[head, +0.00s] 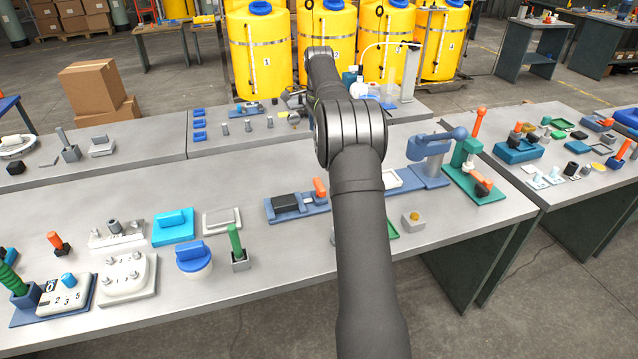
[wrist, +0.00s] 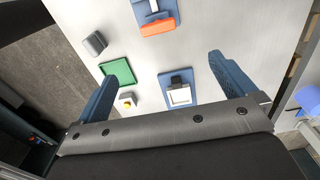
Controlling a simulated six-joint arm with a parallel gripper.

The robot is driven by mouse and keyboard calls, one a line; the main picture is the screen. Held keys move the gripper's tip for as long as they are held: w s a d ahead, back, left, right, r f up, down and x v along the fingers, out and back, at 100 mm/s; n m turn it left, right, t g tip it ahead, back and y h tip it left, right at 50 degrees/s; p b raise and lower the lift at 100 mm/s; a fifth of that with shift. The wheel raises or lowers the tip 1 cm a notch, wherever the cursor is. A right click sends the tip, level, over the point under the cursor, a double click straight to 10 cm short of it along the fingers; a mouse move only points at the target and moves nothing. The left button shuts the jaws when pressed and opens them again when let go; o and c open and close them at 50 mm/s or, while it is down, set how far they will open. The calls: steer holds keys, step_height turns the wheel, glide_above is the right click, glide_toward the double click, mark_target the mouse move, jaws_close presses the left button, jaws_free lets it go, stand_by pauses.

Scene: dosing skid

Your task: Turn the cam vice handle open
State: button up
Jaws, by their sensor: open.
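The cam vice is most likely the blue base (head: 312,210) with a dark block (head: 285,201) and an orange handle (head: 320,187), left of my arm in the head view. In the wrist view its blue base (wrist: 143,10) and orange handle (wrist: 158,28) show at the top edge, partly cut off. The orange handle lies across the end of the base. My gripper (wrist: 162,68) is open and empty, its two blue fingers wide apart above the table. The handle is beyond the fingertips, not between them. In the head view my arm hides the gripper.
A green tray (wrist: 117,73), a grey block (wrist: 95,44), a yellow-topped button box (wrist: 127,102) and a blue plate with a white square (wrist: 180,95) lie below or near the fingers. A green clamp (head: 467,160) stands to the right.

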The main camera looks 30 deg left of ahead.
steer(key=shift+r, duration=0.45)
